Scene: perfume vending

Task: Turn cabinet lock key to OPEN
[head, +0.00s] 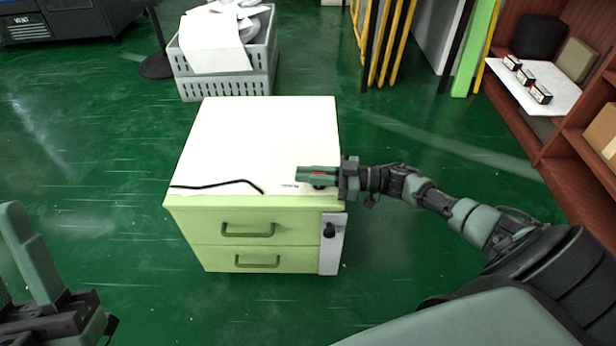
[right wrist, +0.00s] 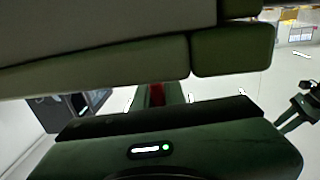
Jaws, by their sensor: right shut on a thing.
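The cabinet (head: 230,140) has a white top and a pale green front with two drawers. A grey lock plate (head: 332,258) with a black knob-like lock part (head: 329,231) is on its front right edge. My right gripper (head: 318,174) is over the front right of the top, shut on a small red thing, mostly hidden between the fingers. The red thing (right wrist: 157,94) also shows in the right wrist view. I cannot tell whether it is the key. A small label (head: 290,186) lies beside the fingers. My left gripper (head: 22,262) is open and empty at the lower left.
A black cord (head: 215,185) lies along the front of the cabinet top. A grey crate (head: 225,88) with papers stands behind. Wooden shelves (head: 555,150) with small boxes are at the right. Green floor is clear left of the cabinet.

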